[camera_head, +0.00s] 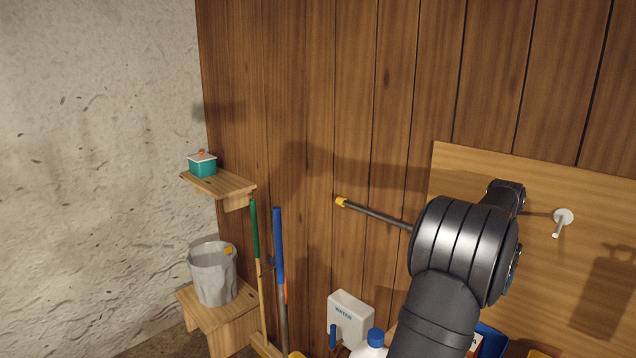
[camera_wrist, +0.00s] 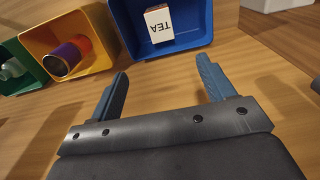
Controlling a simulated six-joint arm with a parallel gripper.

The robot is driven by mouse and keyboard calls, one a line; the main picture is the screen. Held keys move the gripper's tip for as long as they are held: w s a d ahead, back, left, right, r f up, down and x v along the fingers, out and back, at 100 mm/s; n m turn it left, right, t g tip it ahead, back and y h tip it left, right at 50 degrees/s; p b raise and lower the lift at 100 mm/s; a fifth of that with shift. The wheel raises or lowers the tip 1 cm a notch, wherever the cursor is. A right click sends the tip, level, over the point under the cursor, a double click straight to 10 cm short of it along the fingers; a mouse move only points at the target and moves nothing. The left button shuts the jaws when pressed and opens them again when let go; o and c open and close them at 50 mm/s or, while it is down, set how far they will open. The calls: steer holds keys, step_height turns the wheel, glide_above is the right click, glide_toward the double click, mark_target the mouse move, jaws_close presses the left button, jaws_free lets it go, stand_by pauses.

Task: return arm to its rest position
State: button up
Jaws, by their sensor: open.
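My gripper (camera_wrist: 160,85) is open and empty in the wrist view, its two blue-grey fingers spread apart above a wooden surface. The fingers point toward a row of coloured bins, with a gap between the fingertips and the bins. In the head view my dark arm rises at the lower right in front of a wooden board, and the gripper's fingers cannot be made out there.
A blue bin (camera_wrist: 201,38) holds a white TEA box (camera_wrist: 160,24). A yellow bin (camera_wrist: 103,60) holds an orange-and-purple cylinder (camera_wrist: 66,57); a green bin (camera_wrist: 40,77) stands left. A peg (camera_head: 562,218), water box (camera_head: 350,316), bucket (camera_head: 212,276) and teal box (camera_head: 202,166) also show.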

step_height(320, 180, down, 16)
steer(key=shift+r, duration=0.15)
step_height(320, 180, up, 6)
steer(key=s+a+f, duration=0.1)
steer(key=s+a, duration=0.3)
steer(key=s, duration=0.5)
steer(key=s+a+f, duration=0.1)
steer(key=s+a, duration=0.2)
steer(key=s, duration=0.5)
steer(key=s+a+f, duration=0.1)
steer(key=s+a, duration=0.3)
steer(key=s, duration=0.5)
steer(key=w+a+f, duration=0.3)
steer(key=w+f, duration=0.1)
steer(key=w, duration=0.4)
steer(key=shift+f, duration=0.35)
steer(key=s+d+r, duration=0.4)
steer(key=s+r, duration=0.1)
steer(key=s, duration=0.2)
steer(key=w+d+r, duration=0.1)
steer(key=w+d, duration=0.4)
steer(key=w, duration=0.4)
steer(key=shift+r, duration=0.4)
